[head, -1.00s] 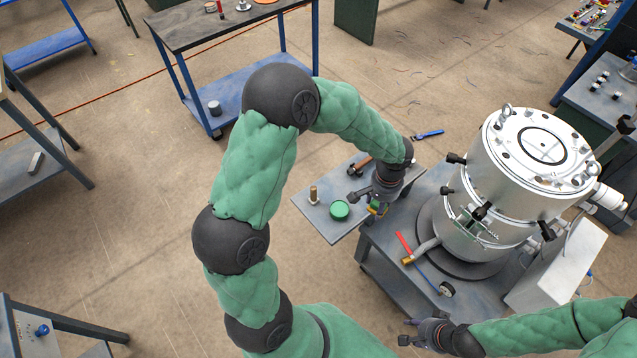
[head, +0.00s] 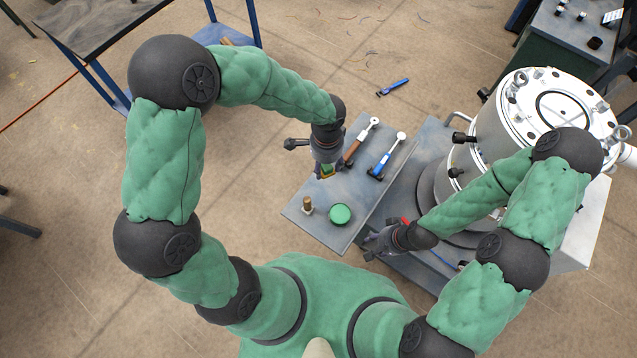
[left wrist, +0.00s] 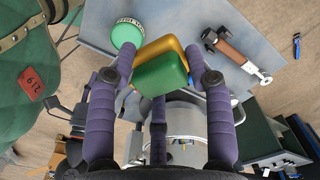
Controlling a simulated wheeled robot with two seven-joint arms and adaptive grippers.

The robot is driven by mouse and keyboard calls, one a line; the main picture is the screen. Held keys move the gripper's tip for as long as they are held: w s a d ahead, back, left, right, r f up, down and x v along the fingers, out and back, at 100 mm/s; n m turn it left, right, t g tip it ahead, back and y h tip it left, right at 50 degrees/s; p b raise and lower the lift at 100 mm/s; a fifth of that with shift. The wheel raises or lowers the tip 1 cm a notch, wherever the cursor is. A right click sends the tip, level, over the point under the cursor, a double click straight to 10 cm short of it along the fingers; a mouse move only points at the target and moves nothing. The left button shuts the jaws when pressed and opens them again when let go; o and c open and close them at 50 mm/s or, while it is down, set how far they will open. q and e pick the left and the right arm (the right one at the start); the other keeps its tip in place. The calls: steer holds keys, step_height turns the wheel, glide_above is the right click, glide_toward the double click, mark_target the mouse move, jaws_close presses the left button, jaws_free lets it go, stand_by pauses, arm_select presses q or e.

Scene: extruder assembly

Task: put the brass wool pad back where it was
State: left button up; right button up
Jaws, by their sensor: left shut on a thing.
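The brass wool pad, a gold-coloured block with a green side, is held in my left gripper (head: 326,172). In the left wrist view the pad's green face (left wrist: 158,76) and gold part (left wrist: 158,48) show between the purple fingers. In the head view the held pad (head: 327,170) is small, above the grey side shelf (head: 300,222), behind the green round tin (head: 340,214) and left of the brown-handled tool (head: 358,143). Its height above the shelf is hard to tell. My right gripper (head: 372,246) is near the shelf's front right edge; its fingers are too small to read.
A blue-handled tool (head: 387,156) lies right of the brown one. A small brown-topped piece (head: 307,205) stands left of the tin. The large silver vessel (head: 545,110) stands at the right. The shelf's left and middle parts have bare room.

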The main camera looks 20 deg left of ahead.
arm_select(q)
steer(key=s+d+f+m+b, duration=0.3)
steer(key=s+d+f+m, duration=0.3)
steer(key=m, duration=0.6)
steer(key=b, duration=0.6)
glide_above(321, 185)
steer(key=f, duration=0.8)
steer(key=shift+s+d+f, duration=0.1)
steer(key=shift+s+d, duration=0.15)
steer(key=shift+s, duration=0.05)
steer(key=shift+w+a+f, duration=0.2)
steer(key=shift+w+f, duration=0.05)
steer(key=shift+f, duration=0.15)
steer(key=shift+w+a+f+b, duration=0.1)
steer(key=shift+f+b, duration=0.65)
steer(key=shift+f, duration=0.8)
steer(key=shift+f, duration=0.1)
steer(key=o, duration=1.1)
